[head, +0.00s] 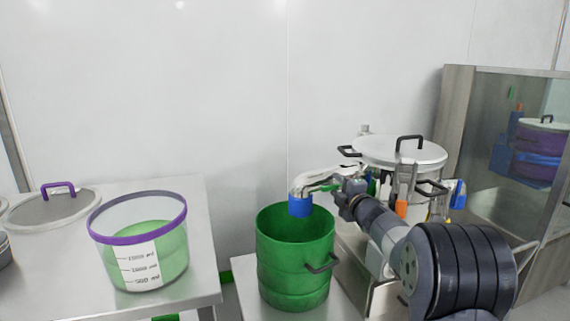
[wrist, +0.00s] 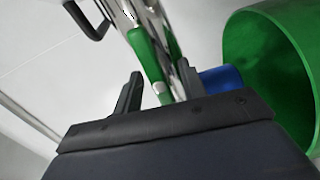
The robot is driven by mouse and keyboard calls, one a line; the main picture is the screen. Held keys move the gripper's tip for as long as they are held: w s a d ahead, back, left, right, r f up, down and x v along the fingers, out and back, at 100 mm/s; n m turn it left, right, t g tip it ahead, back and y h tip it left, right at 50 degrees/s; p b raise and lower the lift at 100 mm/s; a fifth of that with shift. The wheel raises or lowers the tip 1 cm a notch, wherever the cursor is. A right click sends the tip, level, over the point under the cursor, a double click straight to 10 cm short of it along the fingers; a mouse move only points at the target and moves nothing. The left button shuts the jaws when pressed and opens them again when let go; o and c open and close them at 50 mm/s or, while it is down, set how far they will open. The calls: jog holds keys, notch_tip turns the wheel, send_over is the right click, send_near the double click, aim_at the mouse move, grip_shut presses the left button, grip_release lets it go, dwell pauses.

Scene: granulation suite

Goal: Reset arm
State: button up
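My arm (head: 385,225) reaches from the lower right toward the steel pipe (head: 312,180) of a lidded steel vessel (head: 390,166). In the wrist view my gripper (wrist: 158,86) is open, its two fingers standing apart. A green handle (wrist: 147,57) on the pipe shows between and beyond the fingers. I cannot tell whether either finger touches it. The pipe's blue end (head: 300,207) points down over an open green bucket (head: 295,270). The blue end is partly hidden behind the right finger in the wrist view (wrist: 222,80).
A clear tub with a purple rim (head: 140,240) holding green contents stands on the left steel table (head: 190,205). A lid with a purple handle (head: 55,208) lies beside it. A glass-fronted steel cabinet (head: 457,110) stands at right. The wall behind is bare.

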jog(key=v, duration=1.1)
jog(key=x, duration=1)
jog(key=shift+w+a, duration=0.15)
jog(key=shift+w, duration=0.2)
jog(key=shift+w+r+m+p, duration=0.2)
jog(key=shift+w+m+p, duration=0.1)
jog(key=shift+p, duration=0.25)
jog(key=shift+s+r+m+p, duration=0.1)
jog(key=shift+s+m+p, duration=0.05)
jog(key=shift+m+p, duration=0.8)
jog(key=m+p, duration=0.4)
jog(key=shift+m+p, duration=0.95)
jog(key=shift+m, duration=0.1)
